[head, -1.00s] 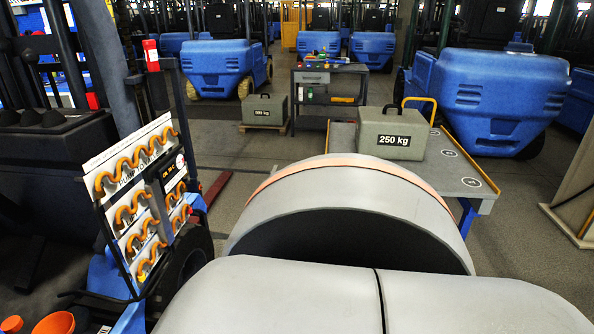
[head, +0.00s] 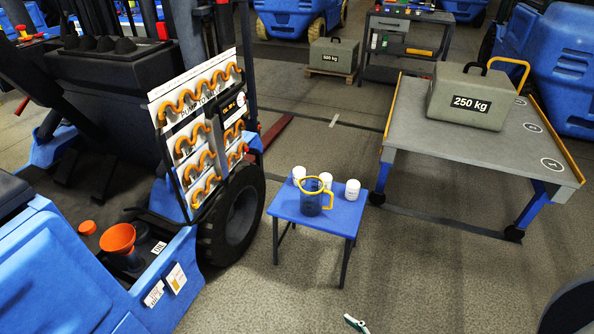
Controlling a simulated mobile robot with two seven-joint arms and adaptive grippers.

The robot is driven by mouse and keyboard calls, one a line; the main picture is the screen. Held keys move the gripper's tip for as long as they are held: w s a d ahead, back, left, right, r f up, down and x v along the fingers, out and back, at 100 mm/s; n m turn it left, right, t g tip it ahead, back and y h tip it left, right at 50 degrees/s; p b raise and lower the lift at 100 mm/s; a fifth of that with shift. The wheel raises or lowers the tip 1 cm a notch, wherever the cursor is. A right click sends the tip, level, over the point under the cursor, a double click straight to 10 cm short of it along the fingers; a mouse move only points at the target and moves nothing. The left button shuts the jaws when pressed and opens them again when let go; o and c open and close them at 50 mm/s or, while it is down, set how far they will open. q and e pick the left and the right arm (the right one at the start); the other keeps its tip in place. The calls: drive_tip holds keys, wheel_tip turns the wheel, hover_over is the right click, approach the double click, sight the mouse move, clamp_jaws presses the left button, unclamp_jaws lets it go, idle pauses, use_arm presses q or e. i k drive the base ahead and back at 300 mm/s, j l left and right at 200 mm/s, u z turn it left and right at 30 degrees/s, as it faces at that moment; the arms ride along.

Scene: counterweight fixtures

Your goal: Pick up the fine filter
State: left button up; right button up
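A small blue table (head: 285,208) stands on the floor in the middle of the head view. I cannot read any label, so I cannot tell which thing, if any, is the fine filter.
A grey platform (head: 410,112) at right bears a 250 kg weight (head: 470,97). Floor between is clear.

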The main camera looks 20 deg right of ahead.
sight(325, 177)
drive_tip(key=z, duration=0.8)
drive_tip(key=i, duration=0.2)
